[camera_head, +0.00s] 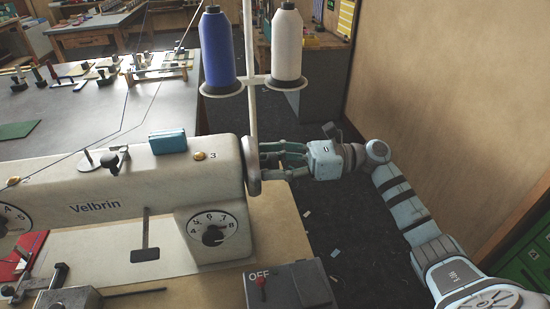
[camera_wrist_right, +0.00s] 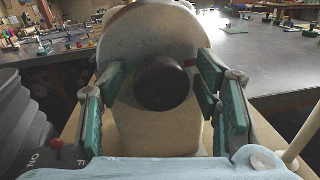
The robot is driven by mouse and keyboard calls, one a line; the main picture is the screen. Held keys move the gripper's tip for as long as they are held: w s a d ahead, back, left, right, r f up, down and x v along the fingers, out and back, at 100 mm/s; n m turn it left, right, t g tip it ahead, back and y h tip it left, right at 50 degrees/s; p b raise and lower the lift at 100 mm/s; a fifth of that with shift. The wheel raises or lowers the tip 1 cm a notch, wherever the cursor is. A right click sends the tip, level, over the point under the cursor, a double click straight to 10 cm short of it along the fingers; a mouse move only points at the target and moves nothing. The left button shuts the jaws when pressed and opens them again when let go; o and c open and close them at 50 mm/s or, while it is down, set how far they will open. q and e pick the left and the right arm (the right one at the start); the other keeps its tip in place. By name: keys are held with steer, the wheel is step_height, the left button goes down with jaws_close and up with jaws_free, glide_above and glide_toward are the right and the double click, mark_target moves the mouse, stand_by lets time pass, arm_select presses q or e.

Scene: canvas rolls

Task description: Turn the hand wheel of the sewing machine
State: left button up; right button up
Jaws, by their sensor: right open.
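The cream sewing machine (camera_head: 105,195), marked Velbrin, stands on a wooden-topped table. In the right wrist view the wheel's dark round hub (camera_wrist_right: 163,82) faces the camera. My right gripper (camera_head: 268,160) comes in from the right, level with the wheel. In the wrist view the right gripper (camera_wrist_right: 158,78) is open, with teal-padded fingers on either side of the hub. I cannot tell whether any finger touches the wheel. My left gripper is not in view.
A thread stand with a blue spool (camera_head: 217,48) and a white spool (camera_head: 286,45) rises behind the wheel. A switch box (camera_head: 290,287) marked OFF sits below my right gripper. A wooden wall (camera_head: 450,90) stands at the right. A teal block (camera_head: 168,141) lies on the machine.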

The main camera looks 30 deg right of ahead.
steer(key=c, duration=1)
steer(key=shift+d, duration=0.3)
steer(key=shift+c, duration=0.8)
steer(key=shift+a, duration=0.2)
steer(key=shift+m, duration=0.3)
